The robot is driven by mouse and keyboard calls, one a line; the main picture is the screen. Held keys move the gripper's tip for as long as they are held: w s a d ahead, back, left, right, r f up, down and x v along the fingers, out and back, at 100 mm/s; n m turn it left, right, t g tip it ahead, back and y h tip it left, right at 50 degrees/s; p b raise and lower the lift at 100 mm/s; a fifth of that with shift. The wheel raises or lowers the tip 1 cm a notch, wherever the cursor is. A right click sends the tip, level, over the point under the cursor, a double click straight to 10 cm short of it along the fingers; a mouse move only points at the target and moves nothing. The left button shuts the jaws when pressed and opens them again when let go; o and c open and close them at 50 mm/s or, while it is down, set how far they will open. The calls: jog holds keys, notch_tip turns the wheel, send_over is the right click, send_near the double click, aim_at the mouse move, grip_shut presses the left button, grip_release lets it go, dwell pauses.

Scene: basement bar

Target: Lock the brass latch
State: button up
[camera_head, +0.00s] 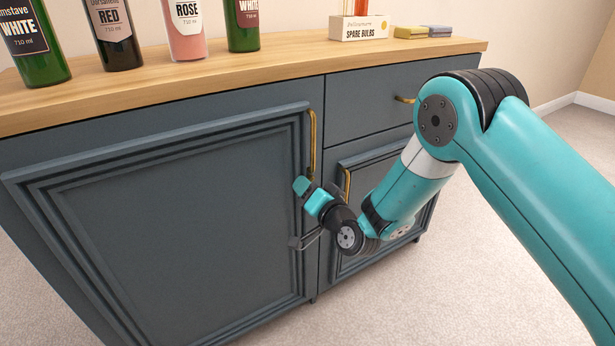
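My gripper (303,187) is in front of the cabinet, close to the seam between the left door and the right-hand section. Its teal and dark parts overlap in the picture, and I cannot tell whether the fingers are open or shut. I cannot make out a brass latch; it may be hidden behind my gripper. A tall brass handle (312,140) is on the left door (190,220), just above my gripper in the picture. A shorter brass handle (347,184) is on the right door (365,165), just right of my gripper. Both doors look closed.
A closed drawer (360,107) with a small brass pull (404,99) is above the right door. Several wine bottles (118,35), a spare bulbs box (359,27) and sponges (410,32) stand on the wooden top (250,68). Carpet (450,290) in front is clear.

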jog(key=shift+w+a, duration=0.15)
jog(key=shift+w, duration=0.15)
grip_shut()
jog(key=shift+r+m+p, duration=0.1)
jog(key=shift+m+p, duration=0.2)
jog(key=shift+p, duration=0.05)
jog(key=shift+r+m+p, duration=0.1)
jog(key=shift+m+p, duration=2.85)
jog(key=shift+m, duration=1.25)
